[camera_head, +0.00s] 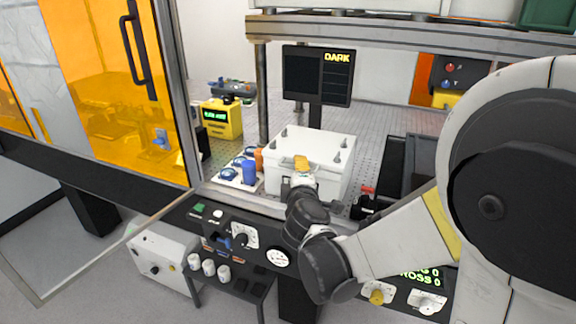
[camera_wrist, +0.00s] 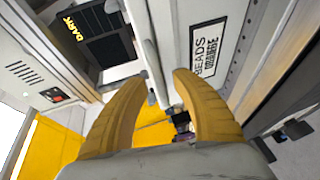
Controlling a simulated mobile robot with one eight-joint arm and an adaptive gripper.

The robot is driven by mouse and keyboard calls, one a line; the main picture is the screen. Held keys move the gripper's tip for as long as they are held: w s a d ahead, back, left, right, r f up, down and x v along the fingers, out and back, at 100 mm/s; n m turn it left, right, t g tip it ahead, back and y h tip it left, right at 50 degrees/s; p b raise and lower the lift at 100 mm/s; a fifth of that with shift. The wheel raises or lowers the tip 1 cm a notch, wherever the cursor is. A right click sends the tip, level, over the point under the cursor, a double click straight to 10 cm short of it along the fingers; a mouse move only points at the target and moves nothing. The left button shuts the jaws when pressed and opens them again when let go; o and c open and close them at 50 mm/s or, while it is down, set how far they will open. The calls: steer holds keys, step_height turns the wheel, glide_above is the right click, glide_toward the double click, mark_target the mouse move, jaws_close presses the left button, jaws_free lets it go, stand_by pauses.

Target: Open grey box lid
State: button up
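The grey box (camera_head: 308,183) is a pale box on the perforated bench, and its lid (camera_head: 318,143) lies flat and closed on top. My gripper (camera_head: 301,163) is at the box's front, near the lid's front edge; my wrist hides part of that side. In the wrist view my gripper's two yellow fingers (camera_wrist: 161,80) stand apart with a gap between them. A pale rounded bar (camera_wrist: 152,62) runs toward that gap; I cannot tell whether the fingers touch it. A pale surface with a "BEADS" label (camera_wrist: 206,48) is just beyond the fingers.
A dark screen reading "DARK" (camera_head: 317,77) stands behind the box. Left of the box is a white tray (camera_head: 238,184) with blue items, and a yellow device (camera_head: 222,120) farther back. A dark open bin (camera_head: 408,160) stands right. A metal post (camera_head: 262,90) rises behind left.

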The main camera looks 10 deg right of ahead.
steer(key=shift+w+d+f, duration=0.1)
steer(key=shift+w+d, duration=0.05)
steer(key=shift+w, duration=0.45)
